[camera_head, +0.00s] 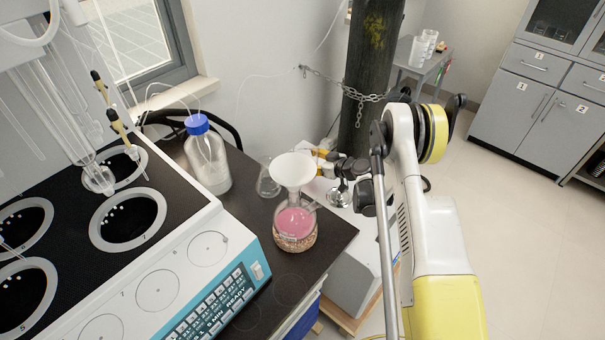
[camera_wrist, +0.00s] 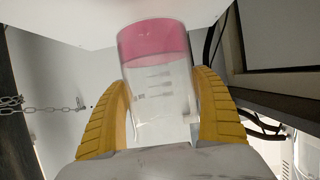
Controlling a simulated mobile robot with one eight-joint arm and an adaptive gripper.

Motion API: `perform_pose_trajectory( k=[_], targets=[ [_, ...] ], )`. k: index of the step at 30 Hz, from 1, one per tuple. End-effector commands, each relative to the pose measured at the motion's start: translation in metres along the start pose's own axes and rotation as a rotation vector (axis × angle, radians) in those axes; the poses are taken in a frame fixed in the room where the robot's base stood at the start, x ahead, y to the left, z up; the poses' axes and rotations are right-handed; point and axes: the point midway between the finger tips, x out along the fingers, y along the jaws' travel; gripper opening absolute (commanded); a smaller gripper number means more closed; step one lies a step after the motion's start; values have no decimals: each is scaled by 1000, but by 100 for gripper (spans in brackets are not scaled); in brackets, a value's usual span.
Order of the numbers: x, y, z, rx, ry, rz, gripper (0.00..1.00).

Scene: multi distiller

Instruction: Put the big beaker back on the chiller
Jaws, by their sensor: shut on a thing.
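My gripper (camera_head: 323,153), with yellow fingers, is beside and behind a white funnel in the head view. In the wrist view my gripper (camera_wrist: 160,112) is shut on a clear graduated beaker (camera_wrist: 158,108). A pink band fills the beaker's upper part in that picture; I cannot tell how far it is tilted. The head view mostly hides the held beaker. The white funnel (camera_head: 293,171) stands above a round flask (camera_head: 295,222) with pink liquid on a brown ring at the bench's edge. A grey box with a pale top (camera_head: 364,284), possibly the chiller, stands right of the bench.
A blue-capped bottle (camera_head: 209,160) and a small clear flask (camera_head: 267,181) stand on the dark bench (camera_head: 252,207). The multi-place distiller (camera_head: 224,251) fills the left. A chained dark cylinder (camera_head: 371,75) stands behind my arm. Open floor lies at right.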

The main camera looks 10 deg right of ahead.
Motion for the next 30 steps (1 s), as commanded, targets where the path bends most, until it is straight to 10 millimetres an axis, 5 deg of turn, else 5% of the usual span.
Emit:
perform_pose_trajectory(
  k=[8, 15, 26, 27, 28, 30],
  targets=[
    [18, -7, 10, 1, 0, 2, 34],
    [30, -6, 41, 1, 0, 2, 34],
    [31, -6, 42, 1, 0, 2, 34],
    [31, -6, 42, 0, 0, 2, 87],
    [31, -7, 42, 0, 0, 2, 97],
    [31, -6, 42, 0, 0, 2, 100]
  ],
)
